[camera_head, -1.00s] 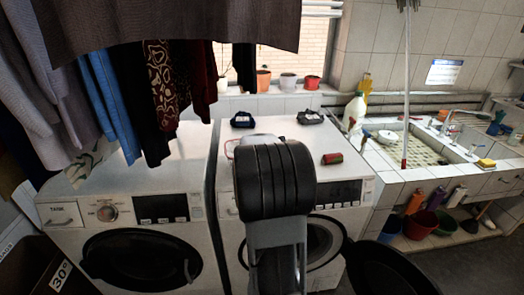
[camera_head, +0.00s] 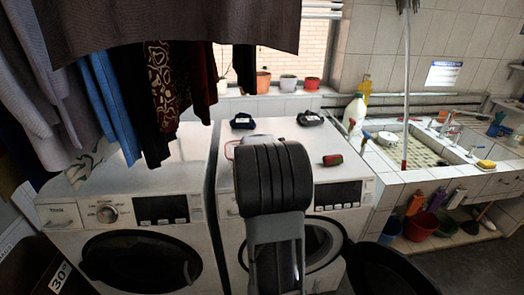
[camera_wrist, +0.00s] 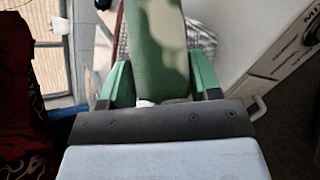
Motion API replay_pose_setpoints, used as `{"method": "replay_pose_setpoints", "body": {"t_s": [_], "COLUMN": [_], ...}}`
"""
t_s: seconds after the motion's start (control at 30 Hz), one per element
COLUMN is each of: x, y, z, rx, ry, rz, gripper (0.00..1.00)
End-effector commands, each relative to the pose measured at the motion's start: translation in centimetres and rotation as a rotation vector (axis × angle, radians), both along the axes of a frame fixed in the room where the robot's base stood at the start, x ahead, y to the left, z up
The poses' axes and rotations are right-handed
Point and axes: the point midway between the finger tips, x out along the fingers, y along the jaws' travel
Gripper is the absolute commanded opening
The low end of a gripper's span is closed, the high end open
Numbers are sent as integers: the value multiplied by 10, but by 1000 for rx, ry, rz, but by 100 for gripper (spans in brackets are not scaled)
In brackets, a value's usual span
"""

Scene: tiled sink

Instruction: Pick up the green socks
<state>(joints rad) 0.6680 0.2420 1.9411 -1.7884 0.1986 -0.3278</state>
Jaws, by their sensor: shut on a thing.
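The green socks (camera_wrist: 160,40), patterned in lighter and darker green, stand between the green fingers of my gripper (camera_wrist: 160,72) in the wrist view. The fingers are shut on them, one at each side. The socks reach up past the top edge of the picture, so their far end is out of sight. In the head view my own arm hides the gripper and the socks.
On the right washing machine (camera_head: 226,182) lie a dark blue bundle (camera_head: 242,121), a dark grey bundle (camera_head: 310,118) and a red and green bundle (camera_head: 332,160). Clothes (camera_head: 110,100) hang over the left washing machine (camera_head: 160,190). A tiled sink (camera_head: 385,165) stands at right.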

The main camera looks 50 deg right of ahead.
Motion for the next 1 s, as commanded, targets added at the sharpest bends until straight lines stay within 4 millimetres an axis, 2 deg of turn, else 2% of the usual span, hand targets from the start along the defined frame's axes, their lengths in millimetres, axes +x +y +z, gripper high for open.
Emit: {"method": "replay_pose_setpoints", "body": {"t_s": [0.27,0.43,0.87,0.9,1.0], "x": [0,-2,-2,-9,-22], "y": [0,-3,-3,-13,-30], "z": [1,10,81,71,70], "rx": [1,0,0,1,0], "ry": [-1,-2,-2,1,1], "rz": [-1,-1,1,-6,-6], "gripper": [30,30,30,30,30]}}
